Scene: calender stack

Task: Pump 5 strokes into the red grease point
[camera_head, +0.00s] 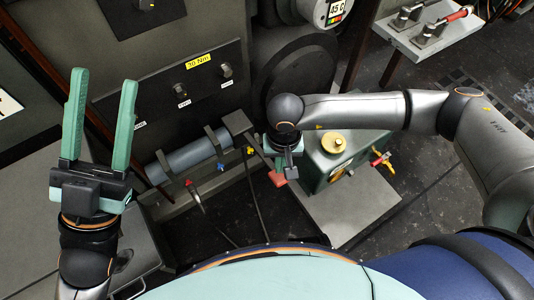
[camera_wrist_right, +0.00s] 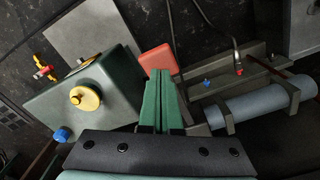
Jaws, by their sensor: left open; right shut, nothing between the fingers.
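The red grease point (camera_head: 187,183) sits below the grey-blue cylinder and also shows in the right wrist view (camera_wrist_right: 239,72). A thin dark hose (camera_wrist_right: 233,45) runs up to it, and its end seems to be at the red point. The dark green pump box (camera_head: 335,160) has a yellow knob on top and also shows in the right wrist view (camera_wrist_right: 85,95). A red pad (camera_head: 277,179) is beside the box. My right gripper (camera_wrist_right: 160,75) is shut and empty, its tips over or against the pad; contact is unclear. My left gripper (camera_head: 103,75) is open, raised and empty at the left.
Blue (camera_head: 220,167) and yellow (camera_head: 250,150) points sit along the same bar under the grey-blue cylinder (camera_head: 190,158). Red and yellow valve handles (camera_head: 382,160) stick out beside the pump box. A shelf with clamps (camera_head: 425,30) is at the upper right. Hoses cross the dark floor.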

